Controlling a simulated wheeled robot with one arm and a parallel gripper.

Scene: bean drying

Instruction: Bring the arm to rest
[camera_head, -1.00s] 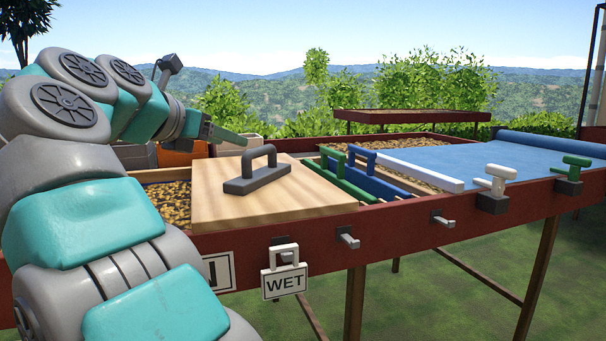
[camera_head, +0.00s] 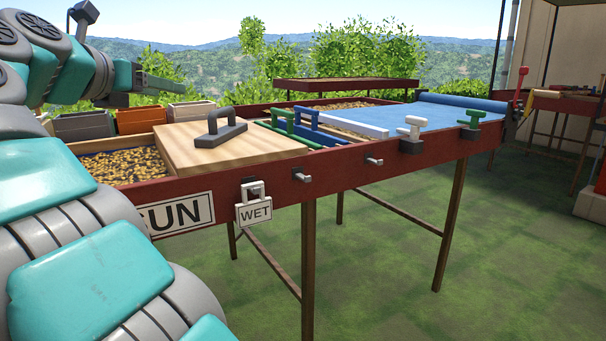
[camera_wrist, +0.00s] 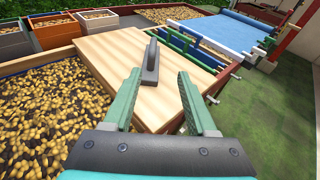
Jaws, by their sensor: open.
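My gripper (camera_wrist: 160,104) is open and empty in the wrist view, its two green fingers spread apart above the drying table. In the head view my folded arm fills the left side, and the gripper (camera_head: 150,84) points right, above the back left of the table. In the wrist view a wooden board (camera_wrist: 115,62) with a dark grey handle (camera_wrist: 151,65) lies ahead of and below the fingers. The board (camera_head: 185,150) also shows in the head view, lying over part of the beans.
Beans (camera_head: 120,164) fill the bed left of the board. Green and blue rakes (camera_head: 300,128) and a blue sheet (camera_head: 440,113) lie to the right. Hooks line the table's front rail (camera_head: 335,163); a WET sign (camera_head: 255,212) hangs there. Crates (camera_head: 139,120) stand behind. The grass at front right is clear.

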